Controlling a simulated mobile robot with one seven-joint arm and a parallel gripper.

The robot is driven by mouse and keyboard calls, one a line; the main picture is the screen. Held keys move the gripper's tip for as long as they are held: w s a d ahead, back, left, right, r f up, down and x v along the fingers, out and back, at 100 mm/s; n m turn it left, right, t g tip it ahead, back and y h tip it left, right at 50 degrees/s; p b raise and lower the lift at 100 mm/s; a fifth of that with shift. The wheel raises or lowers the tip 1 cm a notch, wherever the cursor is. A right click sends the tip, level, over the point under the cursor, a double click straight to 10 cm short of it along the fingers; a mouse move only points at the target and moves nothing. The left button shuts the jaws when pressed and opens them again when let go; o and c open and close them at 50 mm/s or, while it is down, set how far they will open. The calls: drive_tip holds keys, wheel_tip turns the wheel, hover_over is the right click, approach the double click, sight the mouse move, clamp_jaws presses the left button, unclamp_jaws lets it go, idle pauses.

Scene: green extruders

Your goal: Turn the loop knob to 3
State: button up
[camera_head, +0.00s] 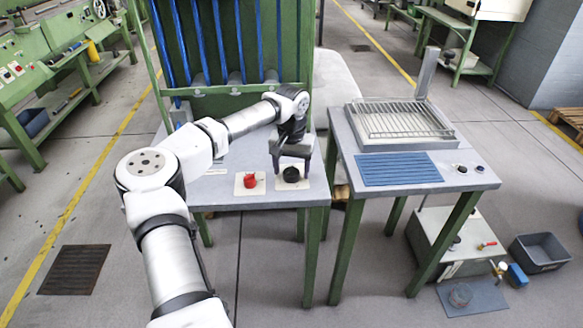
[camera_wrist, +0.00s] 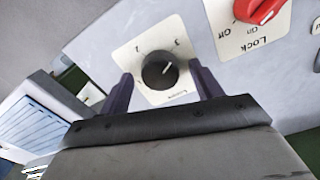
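The black round knob (camera_wrist: 158,74) sits on a pale square plate (camera_wrist: 148,45) with the figures 2 and 3 printed on it. I take it for the loop knob; its small label is too blurred to read. Its short white mark points up and right in the wrist view, on the side of the 3. In the head view the knob (camera_head: 291,176) is at the front right of the grey table. My gripper (camera_wrist: 161,72) is open, with one dark finger on each side of the knob; I cannot tell whether either finger touches it.
A red knob (camera_wrist: 262,10) on a plate marked Lock, On and Off is beside the black knob; in the head view it (camera_head: 250,181) lies to the left. A second table (camera_head: 470,180) with a wire rack (camera_head: 400,118) and a blue slatted mat (camera_head: 398,169) stands close on the right.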

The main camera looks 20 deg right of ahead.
sight(292, 171)
wheel_tip(292, 171, up, 14)
drive_tip(key=b, duration=0.1)
drive_tip(key=shift+b, duration=0.3)
drive_tip(key=shift+f, duration=0.15)
idle(0.4)
